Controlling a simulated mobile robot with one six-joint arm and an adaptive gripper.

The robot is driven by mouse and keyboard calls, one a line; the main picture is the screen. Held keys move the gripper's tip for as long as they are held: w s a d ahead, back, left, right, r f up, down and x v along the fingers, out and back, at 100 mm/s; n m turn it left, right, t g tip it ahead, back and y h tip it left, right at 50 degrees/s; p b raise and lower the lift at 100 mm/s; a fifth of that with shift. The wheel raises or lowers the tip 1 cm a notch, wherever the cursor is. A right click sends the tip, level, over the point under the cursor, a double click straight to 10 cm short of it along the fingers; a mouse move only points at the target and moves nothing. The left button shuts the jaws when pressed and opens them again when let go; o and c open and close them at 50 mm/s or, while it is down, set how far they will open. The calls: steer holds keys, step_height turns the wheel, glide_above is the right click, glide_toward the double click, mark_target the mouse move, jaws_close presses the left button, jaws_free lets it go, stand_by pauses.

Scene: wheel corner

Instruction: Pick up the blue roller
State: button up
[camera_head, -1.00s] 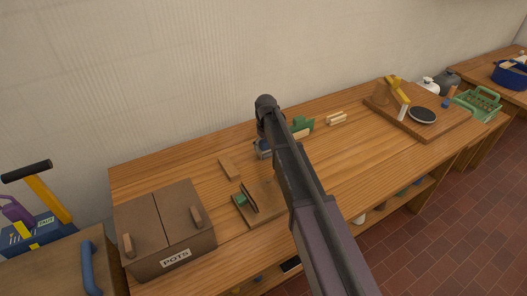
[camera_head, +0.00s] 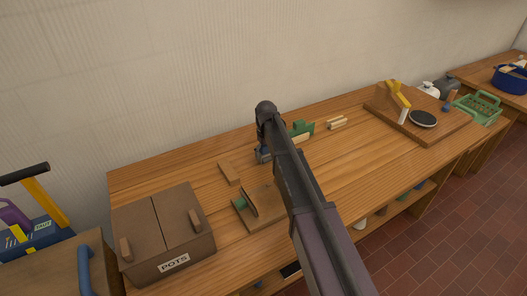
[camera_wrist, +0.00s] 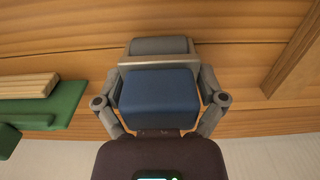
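The blue roller (camera_wrist: 158,98) shows in the wrist view as a blue rounded block between the two fingers of my gripper (camera_wrist: 161,80). A grey part with a pale edge (camera_wrist: 160,47) lies just beyond it. The fingers stand close along its left and right sides. I cannot tell whether they press on it or leave a small gap. In the head view my gripper (camera_head: 263,152) points down at the back of the wooden table (camera_head: 335,165), and my arm hides much of that spot.
A green block with a wooden piece (camera_head: 301,130) stands just right of my gripper. A small wooden block (camera_head: 229,172) and a board with a green piece (camera_head: 262,212) lie left and in front. The brown POTS box (camera_head: 160,232) is at the left. Pale wooden sticks (camera_head: 337,123) lie farther right.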

steer(key=c, duration=0.4)
steer(key=shift+a+r, duration=0.1)
step_height(320, 180, up, 2)
steer(key=shift+r+p, duration=0.1)
steer(key=shift+p, duration=1.05)
steer(key=shift+r+p, duration=0.75)
steer(key=shift+p, duration=0.1)
steer(key=s, duration=1)
steer(key=s+a+r+p, duration=0.1)
steer(key=s, duration=0.5)
steer(key=shift+a, duration=0.1)
steer(key=o, duration=0.7)
steer(key=c, duration=0.4)
